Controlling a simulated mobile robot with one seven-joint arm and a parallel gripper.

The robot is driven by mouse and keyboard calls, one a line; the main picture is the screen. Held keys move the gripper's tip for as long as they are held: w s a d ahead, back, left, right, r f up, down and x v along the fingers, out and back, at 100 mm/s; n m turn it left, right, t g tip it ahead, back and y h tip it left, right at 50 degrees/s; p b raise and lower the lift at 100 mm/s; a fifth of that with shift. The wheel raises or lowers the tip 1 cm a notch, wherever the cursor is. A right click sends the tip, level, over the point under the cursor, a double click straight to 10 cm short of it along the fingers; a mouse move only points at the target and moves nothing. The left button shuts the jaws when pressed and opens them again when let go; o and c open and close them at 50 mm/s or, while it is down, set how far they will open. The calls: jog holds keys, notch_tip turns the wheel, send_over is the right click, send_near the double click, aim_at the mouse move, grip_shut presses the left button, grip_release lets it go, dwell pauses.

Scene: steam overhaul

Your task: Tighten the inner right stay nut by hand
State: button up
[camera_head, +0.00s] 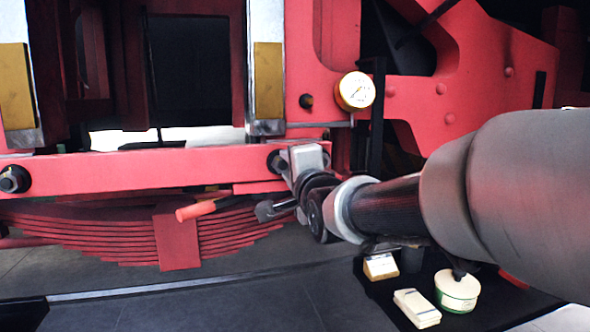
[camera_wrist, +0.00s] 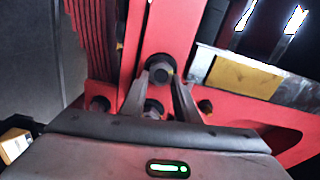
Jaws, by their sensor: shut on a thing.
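A dark hex nut (camera_wrist: 160,68) sits on the red frame in the wrist view. My gripper (camera_wrist: 162,80) has its two fingers on either side of this nut, shut on it. A second dark nut (camera_wrist: 153,108) shows between the fingers, closer to the palm. In the head view my gripper (camera_head: 284,164) reaches the right end of the red horizontal bar (camera_head: 150,173). The gripper and wrist hide most of the nut there. Another dark nut (camera_head: 14,179) is at the bar's left end.
A small tub (camera_head: 457,291) and a pale block (camera_head: 417,308) sit on a dark mat below my arm.

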jog(key=o, duration=1)
jog(key=shift+o, duration=0.2)
jog(key=shift+s, duration=0.1)
jog(key=p+v, duration=0.1)
jog(key=v, duration=1.6)
jog(key=shift+s+r, duration=0.1)
jog(key=shift+s, duration=0.05)
